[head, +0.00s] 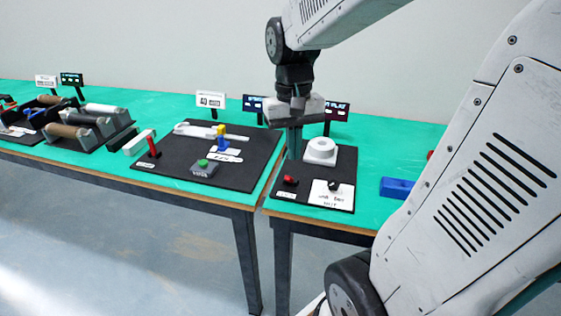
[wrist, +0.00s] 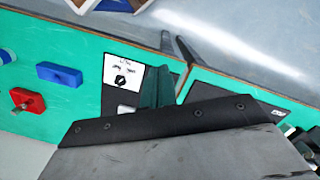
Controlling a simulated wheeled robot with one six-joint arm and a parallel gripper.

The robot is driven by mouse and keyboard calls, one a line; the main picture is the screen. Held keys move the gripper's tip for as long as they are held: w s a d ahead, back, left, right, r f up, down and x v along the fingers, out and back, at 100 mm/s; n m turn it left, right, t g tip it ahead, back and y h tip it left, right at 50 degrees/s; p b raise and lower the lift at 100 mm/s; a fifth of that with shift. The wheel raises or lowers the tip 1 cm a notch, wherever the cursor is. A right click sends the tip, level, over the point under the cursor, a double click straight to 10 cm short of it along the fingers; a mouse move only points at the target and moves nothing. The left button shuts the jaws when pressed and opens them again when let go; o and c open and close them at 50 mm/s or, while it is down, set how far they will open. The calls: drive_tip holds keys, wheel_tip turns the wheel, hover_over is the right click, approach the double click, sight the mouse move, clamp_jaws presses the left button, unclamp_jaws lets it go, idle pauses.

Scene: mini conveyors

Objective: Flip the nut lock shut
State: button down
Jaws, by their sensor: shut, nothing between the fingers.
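A black board (head: 344,165) on the right table carries a white round part (head: 320,151), a small red piece (head: 290,181) and a white label (head: 323,194) with a small black knob (head: 334,187). The label seems to read "nut" at its bottom, but which piece is the lock, and its position, I cannot tell. My gripper (head: 294,152) is shut and empty, pointing down over the board's left side, beside the white part. In the wrist view, its fingers (wrist: 158,90) are beside the label (wrist: 123,65) and knob (wrist: 120,80); the red piece is not visible there.
A blue block (head: 396,187) lies right of the board; the wrist view also shows a red block (wrist: 27,102). A second black board (head: 235,176) with several fixtures stands left, across a narrow table gap. Small signs (head: 211,100) stand behind. Rollers (head: 80,130) are at far left.

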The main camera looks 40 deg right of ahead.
drive_tip(key=w+d+f+m, duration=0.4)
drive_tip(key=w+d+m, duration=0.1)
drive_tip(key=w+d, duration=0.5)
drive_tip(key=m+t, duration=0.1)
hover_over(289, 179)
drive_tip(key=w+d, duration=0.4)
wheel_tip(289, 179, down, 9)
drive_tip(key=shift+s+a+f, duration=0.6)
drive_tip(key=shift+f, duration=0.1)
drive_tip(key=shift+s+a+f, duration=0.25)
drive_tip(key=shift+a+f, duration=0.1)
drive_tip(key=shift+f, duration=0.15)
